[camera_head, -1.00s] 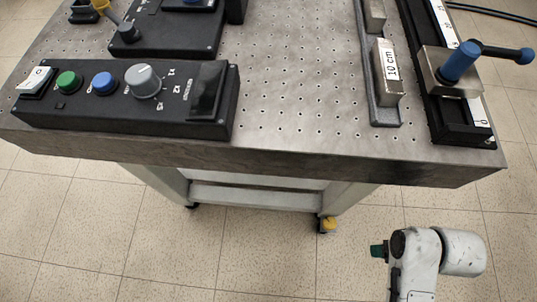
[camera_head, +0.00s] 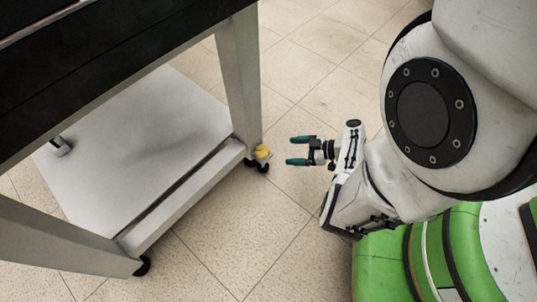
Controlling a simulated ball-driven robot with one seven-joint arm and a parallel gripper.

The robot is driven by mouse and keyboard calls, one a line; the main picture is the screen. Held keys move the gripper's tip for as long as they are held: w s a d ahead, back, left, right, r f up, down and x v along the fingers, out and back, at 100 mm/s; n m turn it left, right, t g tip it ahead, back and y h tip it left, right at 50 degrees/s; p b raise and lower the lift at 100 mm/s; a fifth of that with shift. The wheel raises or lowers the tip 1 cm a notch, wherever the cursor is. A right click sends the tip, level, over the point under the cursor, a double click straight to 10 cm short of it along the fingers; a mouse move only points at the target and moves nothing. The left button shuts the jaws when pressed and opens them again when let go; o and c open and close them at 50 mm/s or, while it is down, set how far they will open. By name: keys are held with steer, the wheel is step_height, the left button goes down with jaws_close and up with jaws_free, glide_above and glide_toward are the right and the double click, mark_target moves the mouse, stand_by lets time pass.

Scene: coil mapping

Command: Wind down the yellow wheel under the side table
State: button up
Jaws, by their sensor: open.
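The yellow wheel (camera_head: 262,152) is a small yellow piece above a black caster at the foot of the near right leg of the side table (camera_head: 239,75). My gripper (camera_head: 300,151) has two green-tipped fingers, spread apart with nothing between them. It is low beside the table, a short way to the right of the yellow wheel, and its fingers point left toward it. The gripper and the yellow wheel are apart.
The table has a white lower shelf (camera_head: 150,130) with a pale front rail. Another black caster (camera_head: 142,266) is under the front leg. A small metal piece (camera_head: 60,146) shows at the shelf's left. The tiled floor (camera_head: 225,235) in front is clear.

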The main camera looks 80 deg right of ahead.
mark_target(270, 155)
steer(key=b+x, duration=0.2)
steer(key=x, duration=0.8)
steer(key=shift+f, duration=0.1)
steer(key=c, duration=1.1)
steer(key=shift+o, duration=0.2)
steer(key=shift+a, duration=0.1)
steer(key=shift+a, duration=0.1)
